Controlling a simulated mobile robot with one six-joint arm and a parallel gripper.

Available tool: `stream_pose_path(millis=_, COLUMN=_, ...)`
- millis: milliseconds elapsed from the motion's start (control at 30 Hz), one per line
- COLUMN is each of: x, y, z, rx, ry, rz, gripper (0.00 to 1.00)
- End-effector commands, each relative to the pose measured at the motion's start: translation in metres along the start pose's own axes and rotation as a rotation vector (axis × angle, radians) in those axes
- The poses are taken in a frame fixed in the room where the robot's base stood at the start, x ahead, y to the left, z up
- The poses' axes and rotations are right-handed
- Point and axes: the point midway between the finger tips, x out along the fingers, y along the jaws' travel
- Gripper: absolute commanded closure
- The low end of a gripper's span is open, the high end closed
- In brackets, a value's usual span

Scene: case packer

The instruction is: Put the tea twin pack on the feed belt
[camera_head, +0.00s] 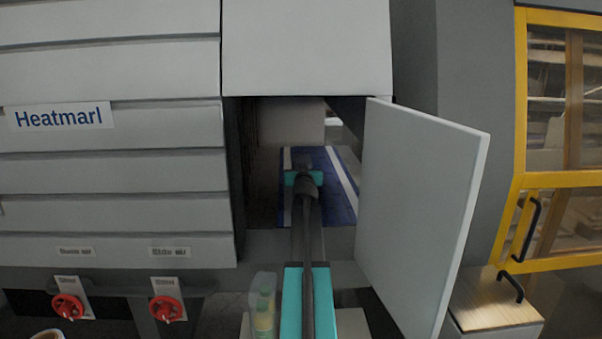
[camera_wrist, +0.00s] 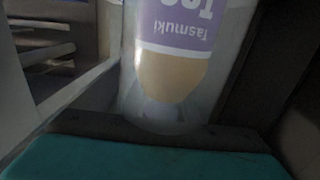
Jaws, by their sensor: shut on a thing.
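The tea twin pack (camera_wrist: 178,70) fills the middle of the wrist view. It is clear-wrapped, with a purple "Tea" label upside down in the picture and a tan part below it. My gripper (camera_head: 304,178) is shut on it, at the end of my arm inside the machine's opening. In the head view my arm and gripper hide the pack. The feed belt (camera_head: 341,193) is blue with white stripes and lies inside the opening, around and behind my gripper in the picture. I cannot tell whether the pack touches the belt.
A grey door (camera_head: 420,210) stands open at the right of the opening. The slatted "Heatmarl" panel (camera_head: 110,180) with red knobs borders the left. A clear-wrapped yellow-green item (camera_head: 263,308) stands beside my arm, low in the head view. A yellow-framed cabinet (camera_head: 505,225) is at far right.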

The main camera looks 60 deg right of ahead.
Motion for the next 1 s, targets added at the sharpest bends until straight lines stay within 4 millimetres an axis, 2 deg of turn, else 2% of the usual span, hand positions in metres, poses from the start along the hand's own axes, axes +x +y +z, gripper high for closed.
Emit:
stream_pose_path(millis=300, x=0.0, y=0.0, z=0.023, rx=0.0, ry=0.002, rz=0.001, gripper=1.0)
stream_pose_path(millis=800, x=0.0, y=-0.001, z=0.027, rx=0.0, ry=0.003, rz=0.0, gripper=1.0)
stream_pose_path(millis=833, x=0.0, y=-0.001, z=0.028, rx=0.0, ry=0.0, rz=-0.001, gripper=0.68)
stream_pose_path(millis=900, x=0.0, y=-0.001, z=0.027, rx=0.0, ry=0.0, rz=-0.001, gripper=0.56)
stream_pose_path(millis=1000, x=0.0, y=-0.001, z=0.027, rx=0.0, ry=0.0, rz=-0.001, gripper=0.54)
